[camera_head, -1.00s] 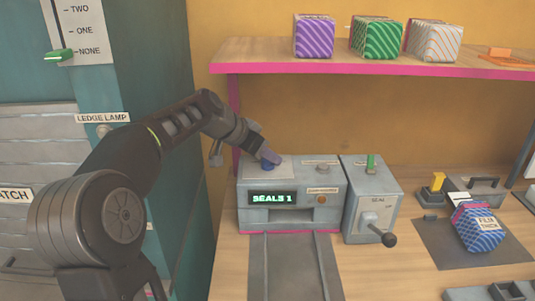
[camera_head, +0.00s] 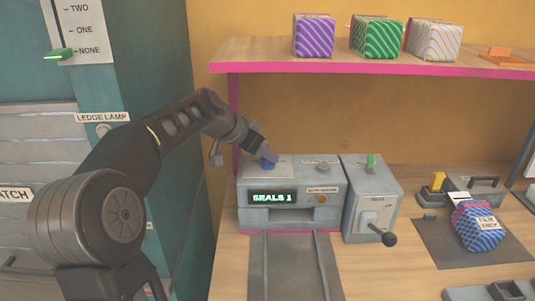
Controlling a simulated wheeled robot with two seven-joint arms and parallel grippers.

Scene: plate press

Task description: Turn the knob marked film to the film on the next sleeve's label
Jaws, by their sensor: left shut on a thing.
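A grey machine (camera_head: 291,214) stands on the bench, its display (camera_head: 272,198) reading "SEALS 1". A blue knob (camera_head: 268,165) sits on its top at the left. My left gripper (camera_head: 267,158) is down at this knob and shut on it, hiding part of it and any marking beside it. My right gripper is not in view.
A grey seal unit (camera_head: 371,205) with a black-ended lever (camera_head: 388,239) stands right of the machine. Purple (camera_head: 314,36), green (camera_head: 377,38) and white (camera_head: 434,40) striped boxes stand on the pink-edged shelf (camera_head: 370,70) above. A dark track (camera_head: 290,265) runs forward from the machine.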

